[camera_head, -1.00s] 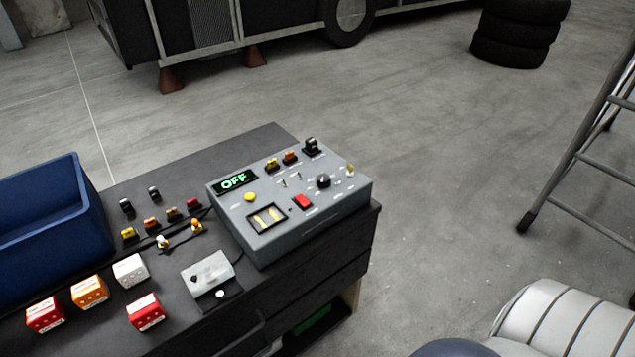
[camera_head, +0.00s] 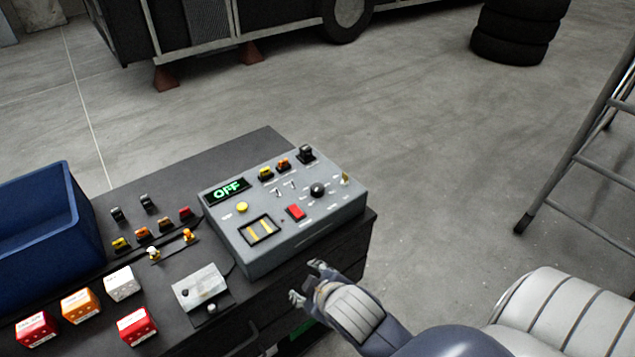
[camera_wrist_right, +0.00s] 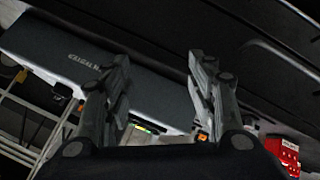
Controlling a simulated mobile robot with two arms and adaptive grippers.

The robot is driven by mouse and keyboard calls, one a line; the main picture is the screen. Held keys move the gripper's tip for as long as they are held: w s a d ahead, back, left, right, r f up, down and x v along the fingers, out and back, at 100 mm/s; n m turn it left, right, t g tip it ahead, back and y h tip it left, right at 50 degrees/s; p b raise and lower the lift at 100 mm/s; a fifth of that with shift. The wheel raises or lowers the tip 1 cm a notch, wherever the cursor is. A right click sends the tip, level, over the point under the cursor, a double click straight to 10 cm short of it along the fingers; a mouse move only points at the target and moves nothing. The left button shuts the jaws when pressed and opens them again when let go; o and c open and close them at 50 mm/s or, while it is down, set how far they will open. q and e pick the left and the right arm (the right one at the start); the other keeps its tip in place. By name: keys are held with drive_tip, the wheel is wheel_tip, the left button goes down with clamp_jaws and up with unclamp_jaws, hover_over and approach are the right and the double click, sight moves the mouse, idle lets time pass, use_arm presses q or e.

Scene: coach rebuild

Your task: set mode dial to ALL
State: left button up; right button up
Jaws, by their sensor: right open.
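The grey control box (camera_head: 285,215) sits on the right end of the dark bench top, and its green display reads OFF. The mode dial appears to be the round black knob (camera_head: 318,190) on the right part of its top panel; its pointer direction is too small to read. My right gripper (camera_head: 306,278) is open and empty, just off the box's front side, nearer the camera than the knob and not touching it. In the right wrist view the open fingers (camera_wrist_right: 158,72) stand before a grey surface with white lettering (camera_wrist_right: 85,60). My left gripper is not in view.
The panel also holds a red switch (camera_head: 296,213), a yellow button (camera_head: 242,208), small toggles and a black part (camera_head: 306,154) at the back. Left are a small grey box (camera_head: 201,287), fuse-like blocks and a blue bin (camera_head: 40,225). A ladder (camera_head: 590,160) stands right.

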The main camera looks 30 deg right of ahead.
drive_tip(key=w+a+r+n+t+y, duration=0.25)
drive_tip(key=w+r+n+t, duration=0.25)
drive_tip(key=w+r+n, duration=0.4)
drive_tip(key=w+a+r+n+t+y, duration=0.1)
drive_tip(key=w+a+r+n+t, duration=0.4)
drive_tip(key=w+r, duration=0.5)
drive_tip(key=w+a+r+n+g+y, duration=0.1)
drive_tip(key=a+r+n+y, duration=0.3)
drive_tip(key=n, duration=0.5)
drive_tip(key=w+a+r+n+g+y, duration=0.1)
drive_tip(key=a+r+n+y, duration=0.1)
drive_tip(key=a+n+y, duration=0.45)
drive_tip(key=n+g+h, duration=1.3)
drive_tip(key=n+g, duration=0.4)
drive_tip(key=n, duration=1.2)
hover_over(317, 187)
wheel_tip(317, 187, down, 10)
use_arm(q)
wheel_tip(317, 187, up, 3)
drive_tip(key=p, duration=0.3)
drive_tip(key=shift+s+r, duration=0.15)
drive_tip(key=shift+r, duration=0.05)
use_arm(e)
drive_tip(key=shift+m, duration=0.25)
wheel_tip(317, 187, down, 10)
drive_tip(key=shift+r, duration=0.15)
